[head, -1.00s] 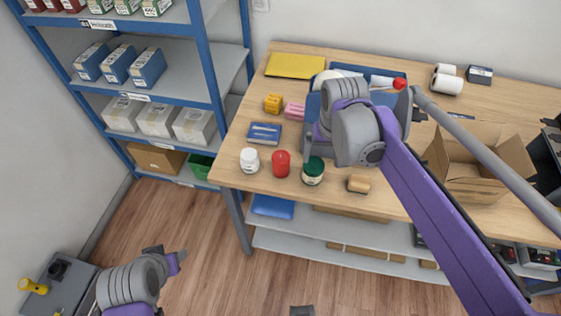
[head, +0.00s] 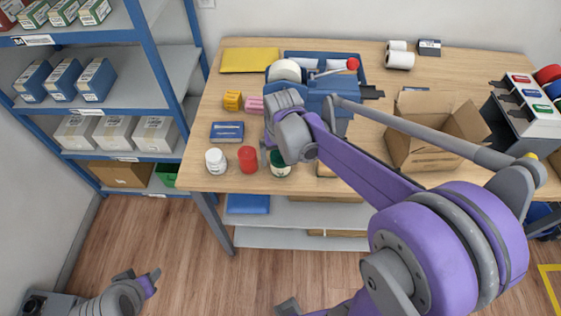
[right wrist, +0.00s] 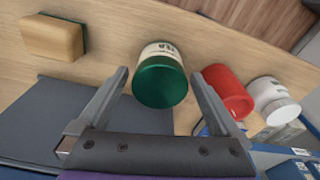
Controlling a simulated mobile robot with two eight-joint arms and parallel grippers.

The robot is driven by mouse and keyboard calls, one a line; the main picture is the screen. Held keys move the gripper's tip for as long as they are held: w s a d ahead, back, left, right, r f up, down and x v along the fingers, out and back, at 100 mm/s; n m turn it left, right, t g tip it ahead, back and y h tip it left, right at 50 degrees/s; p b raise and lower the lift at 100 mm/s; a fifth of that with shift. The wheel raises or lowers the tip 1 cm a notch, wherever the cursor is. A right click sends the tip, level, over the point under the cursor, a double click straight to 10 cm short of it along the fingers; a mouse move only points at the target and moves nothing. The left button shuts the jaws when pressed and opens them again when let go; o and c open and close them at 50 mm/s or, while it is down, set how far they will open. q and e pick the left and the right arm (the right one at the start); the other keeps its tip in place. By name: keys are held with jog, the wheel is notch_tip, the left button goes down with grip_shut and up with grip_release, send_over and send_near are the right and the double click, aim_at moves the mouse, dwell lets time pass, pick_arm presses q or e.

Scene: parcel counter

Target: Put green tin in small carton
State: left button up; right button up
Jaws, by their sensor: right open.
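The green tin (head: 280,168) stands near the front edge of the wooden table, right of a red tin. In the right wrist view the green tin (right wrist: 162,83) has a pale label and shows just beyond and between the fingertips. My right gripper (right wrist: 160,74) is open and empty, with a finger to each side of the tin. In the head view my right wrist hides part of the tin. The small carton (head: 412,157) stands open, flaps spread, on the right of the table, partly behind my right arm. My left gripper (head: 142,277) is low at the left, over the floor.
A red tin (head: 248,160) and a white jar (head: 215,161) stand close beside the green tin. A sponge-like block (right wrist: 52,38) lies on its other side. A blue box (head: 227,132) lies behind. A shelf rack (head: 150,65) stands left.

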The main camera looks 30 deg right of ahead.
jog(key=shift+f, duration=0.5)
jog(key=shift+c, duration=0.2)
jog(key=shift+r, duration=0.15)
jog(key=c, duration=1.5)
